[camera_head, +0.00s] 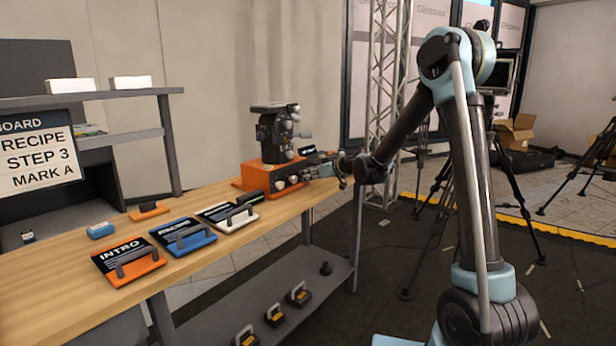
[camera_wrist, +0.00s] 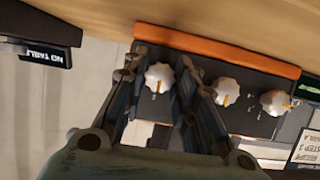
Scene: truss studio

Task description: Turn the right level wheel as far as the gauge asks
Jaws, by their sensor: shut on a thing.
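An orange-and-dark control box (camera_head: 256,176) stands at the far right end of the wooden table. Its wheels are white scalloped knobs with orange pointer marks. In the wrist view my gripper (camera_wrist: 160,70) has its fingers on both sides of the leftmost knob (camera_wrist: 158,80), shut on it. That knob's orange mark points down and slightly left. The middle knob (camera_wrist: 226,92) and the other end knob (camera_wrist: 276,103) are free. In the head view my gripper (camera_head: 332,170) reaches the box's right end and hides its wheel there. I cannot read a gauge clearly.
A dark camera-head device (camera_head: 276,130) stands on the box. A board (camera_head: 38,153) reads "RECIPE STEP 3 MARK A". Handled slates (camera_head: 128,262) lie along the table's front, with a blue block (camera_head: 101,230) behind. Tripods and truss stand beyond my arm.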

